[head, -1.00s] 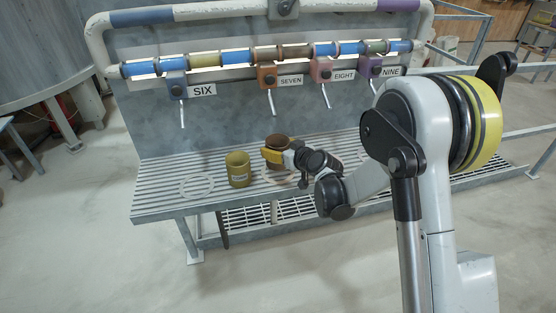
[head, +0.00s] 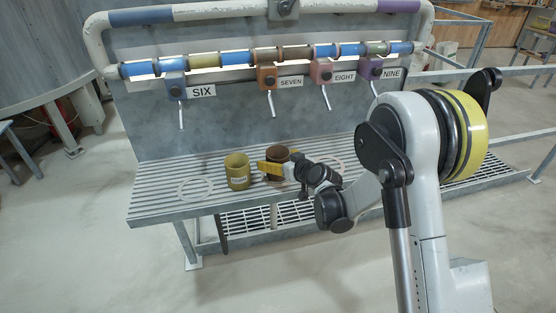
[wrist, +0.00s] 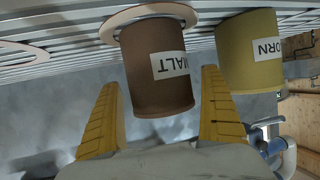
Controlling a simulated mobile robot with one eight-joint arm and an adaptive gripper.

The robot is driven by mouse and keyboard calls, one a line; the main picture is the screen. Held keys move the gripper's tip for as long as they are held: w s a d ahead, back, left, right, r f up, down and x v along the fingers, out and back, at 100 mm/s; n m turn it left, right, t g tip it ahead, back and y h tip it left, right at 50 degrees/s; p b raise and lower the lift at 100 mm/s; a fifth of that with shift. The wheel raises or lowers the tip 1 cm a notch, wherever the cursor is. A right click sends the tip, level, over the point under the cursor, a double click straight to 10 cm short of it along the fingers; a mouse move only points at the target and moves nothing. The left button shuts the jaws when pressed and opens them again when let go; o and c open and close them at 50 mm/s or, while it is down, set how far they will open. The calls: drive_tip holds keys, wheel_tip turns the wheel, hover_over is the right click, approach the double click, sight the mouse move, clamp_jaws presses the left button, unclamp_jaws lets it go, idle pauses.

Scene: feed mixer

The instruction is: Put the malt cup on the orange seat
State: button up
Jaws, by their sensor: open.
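The brown malt cup (head: 276,156) stands upright on the slatted bench below the orange valve box marked SEVEN. In the wrist view the malt cup (wrist: 155,72), labelled MALT, is between the two yellow fingers of my gripper (wrist: 160,108), with a gap visible on each side. My gripper (head: 272,169) is open around the cup. A pale, orange-tinted ring seat (wrist: 112,27) shows around the cup's base, and the base appears to be within it. In the head view this seat is hidden by the cup and fingers.
The olive-yellow corn cup (head: 237,172) stands close to the left of the malt cup; it is on the right in the wrist view (wrist: 248,52). An empty ring seat (head: 196,190) lies at the bench's left. Levers hang from the boxes behind.

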drive_tip(key=shift+r, duration=0.25)
drive_tip(key=s+d+r+m+g+h+p, duration=0.1)
drive_tip(key=s+d+r+h+p, duration=0.1)
drive_tip(key=s+d+r, duration=0.7)
drive_tip(key=s+d+r+m+g+h+p, duration=0.15)
drive_tip(key=s+d+r, duration=0.35)
drive_tip(key=s, duration=0.8)
drive_tip(key=s+d+r+m+g+h, duration=0.1)
drive_tip(key=s+d, duration=0.3)
drive_tip(key=s, duration=0.4)
drive_tip(key=s+d+r+m+g+h, duration=0.1)
drive_tip(key=s+d+m+h, duration=0.1)
drive_tip(key=s, duration=0.7)
drive_tip(key=shift+d+m+h, duration=0.35)
drive_tip(key=shift+d+m, duration=0.1)
drive_tip(key=shift+d, duration=0.4)
